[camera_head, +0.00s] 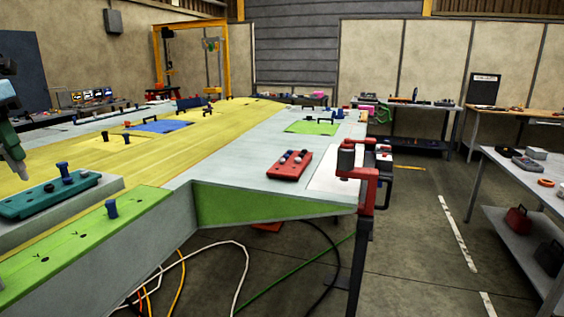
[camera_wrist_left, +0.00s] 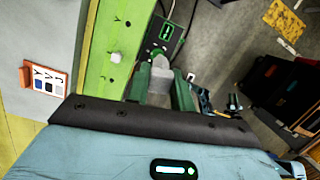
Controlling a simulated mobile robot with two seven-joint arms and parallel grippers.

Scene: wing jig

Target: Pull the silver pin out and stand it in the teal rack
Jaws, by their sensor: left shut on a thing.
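My left gripper (camera_wrist_left: 161,80) is shut on a grey, silver-looking pin (camera_wrist_left: 160,72), seen between its green fingers in the left wrist view. In the head view the left gripper (camera_head: 20,168) is at the left edge, above the far end of the teal rack; the pin is not clear there. The teal rack (camera_head: 28,207) lies on a grey block and carries blue pegs (camera_head: 63,170). The green strip (camera_head: 75,240) in front of it has marked holes and a standing blue pin (camera_head: 111,208). My right gripper is not in view.
A red tray (camera_head: 290,166) with dark and pale round things lies farther right on the wing. A red clamp (camera_head: 366,190) stands at the wing's corner. A pale-headed pin (camera_wrist_left: 117,57) and a letter card (camera_wrist_left: 45,78) show in the wrist view. Cables lie below.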

